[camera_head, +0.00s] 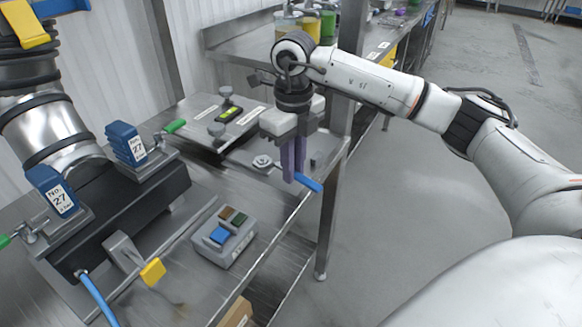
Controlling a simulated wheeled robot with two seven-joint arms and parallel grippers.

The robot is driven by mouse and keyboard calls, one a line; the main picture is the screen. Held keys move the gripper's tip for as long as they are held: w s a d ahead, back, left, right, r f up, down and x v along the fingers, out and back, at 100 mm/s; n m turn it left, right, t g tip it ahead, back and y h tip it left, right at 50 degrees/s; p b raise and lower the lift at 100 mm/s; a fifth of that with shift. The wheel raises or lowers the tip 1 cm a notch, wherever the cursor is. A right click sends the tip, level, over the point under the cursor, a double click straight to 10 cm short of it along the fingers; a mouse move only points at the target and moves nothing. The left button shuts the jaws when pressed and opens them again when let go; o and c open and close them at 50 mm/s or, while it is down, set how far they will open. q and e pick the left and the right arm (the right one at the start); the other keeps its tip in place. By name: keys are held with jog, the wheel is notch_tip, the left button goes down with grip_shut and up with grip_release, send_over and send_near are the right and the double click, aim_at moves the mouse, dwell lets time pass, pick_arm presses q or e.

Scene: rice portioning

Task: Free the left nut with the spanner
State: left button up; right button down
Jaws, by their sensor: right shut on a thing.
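My right gripper (294,176), with purple fingers, points down over the right edge of the steel table. It is shut on a blue-handled tool (309,184), which looks like the spanner. Its blue end sticks out to the right of the fingers, and the fingers hide the rest. A metal nut (262,161) sits on a flat plate to the left of the fingers, apart from them. A small dark post (312,163) stands just right of the fingers; I cannot tell whether it carries a nut. My left gripper is not in view.
A dark machine block (135,205) with blue "No. 27" tags stands at left. A grey button box (224,236) is in front, near a yellow-tipped lever (152,271). A flat plate with knobs (218,118) lies behind. Open floor (400,220) is at right.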

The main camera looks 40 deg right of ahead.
jog(key=shift+w+d+n, duration=0.15)
jog(key=shift+d+n, duration=0.25)
jog(key=shift+n, duration=0.2)
jog(key=shift+d, duration=0.1)
